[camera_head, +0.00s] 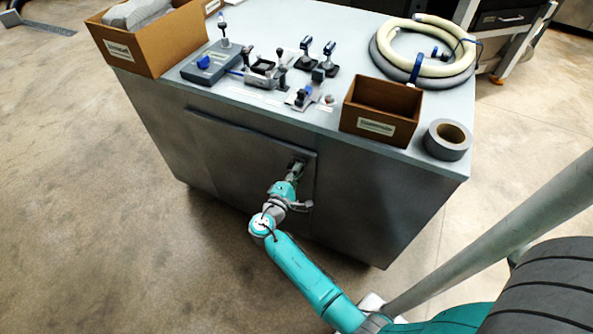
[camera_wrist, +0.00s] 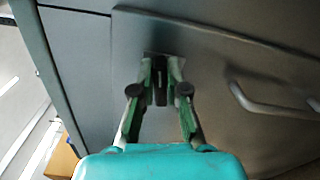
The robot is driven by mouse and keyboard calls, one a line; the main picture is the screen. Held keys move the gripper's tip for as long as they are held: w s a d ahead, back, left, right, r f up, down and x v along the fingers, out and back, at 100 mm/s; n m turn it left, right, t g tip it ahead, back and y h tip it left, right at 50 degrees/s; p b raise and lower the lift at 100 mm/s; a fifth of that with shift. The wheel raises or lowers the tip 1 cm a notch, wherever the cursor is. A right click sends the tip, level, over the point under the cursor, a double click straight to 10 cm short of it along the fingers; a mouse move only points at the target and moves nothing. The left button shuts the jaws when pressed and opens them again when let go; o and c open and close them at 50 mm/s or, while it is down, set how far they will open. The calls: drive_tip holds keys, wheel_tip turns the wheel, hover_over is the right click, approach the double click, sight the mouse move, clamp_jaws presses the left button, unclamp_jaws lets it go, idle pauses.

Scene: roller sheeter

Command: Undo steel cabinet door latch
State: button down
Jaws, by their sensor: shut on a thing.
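The steel cabinet (camera_head: 360,185) stands in front of me with a grey door (camera_head: 235,160) in its front face. The door looks closed in the head view. My gripper (camera_head: 297,168) reaches the upper right part of the door. In the wrist view my gripper (camera_wrist: 160,75) has its two green fingers on either side of a dark upright latch (camera_wrist: 160,82) and is shut on it. The latch's plate is mostly hidden behind the fingers. A bar handle (camera_wrist: 265,105) is on the door to the right in the wrist view.
The cabinet top holds a cardboard box (camera_head: 150,45), an open brown box (camera_head: 382,110), a tape roll (camera_head: 447,139), a coiled hose (camera_head: 425,50) and several small fixtures. The floor (camera_head: 80,200) left of the cabinet is clear.

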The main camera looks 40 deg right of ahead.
drive_tip(key=shift+d+m, duration=0.2)
drive_tip(key=shift+m, duration=1.4)
drive_tip(key=c, duration=1.2)
unclamp_jaws()
drive_tip(key=shift+d+f, duration=0.1)
drive_tip(key=v, duration=1.2)
